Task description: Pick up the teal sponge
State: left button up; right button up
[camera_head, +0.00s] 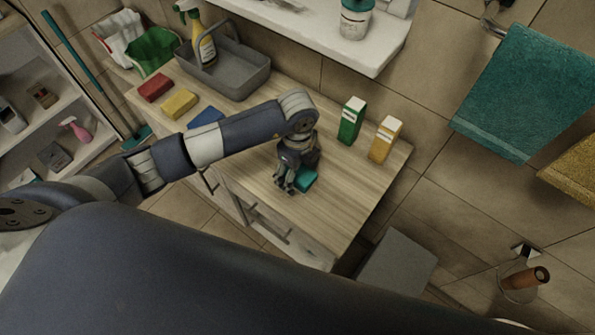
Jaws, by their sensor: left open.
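The teal sponge (308,179) lies on the wooden counter near its front right part. My left gripper (287,188) is open and points down right beside the sponge, at its left, and hides part of it. I cannot tell whether the fingers touch the sponge or stand around it. My right gripper is not in view.
A red sponge (155,87), a yellow sponge (179,104) and a blue sponge (206,117) lie to the left on the counter (347,203). A grey caddy (240,80) with a spray bottle (203,45) stands behind them. A green box (351,121) and a yellow box (384,139) stand behind the gripper.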

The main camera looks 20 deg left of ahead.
pick_arm(q)
jog(key=c, duration=0.9)
jog(key=shift+r, duration=0.15)
jog(key=shift+w+r+b, duration=0.1)
jog(key=shift+r+b, duration=0.35)
jog(key=shift+r, duration=0.1)
jog(key=shift+s+r+b, duration=0.6)
jog(key=shift+r, duration=0.35)
jog(key=shift+s+d+r+b, duration=0.1)
jog(key=shift+s+r+b, duration=0.35)
jog(key=shift+s, duration=2.05)
jog(key=shift+s+d+r+b, duration=0.15)
jog(key=shift+s+b, duration=0.5)
jog(key=shift+s, duration=1.85)
jog(key=shift+s+r+b, duration=0.3)
jog(key=shift+s+b, duration=0.25)
jog(key=shift+s, duration=1.95)
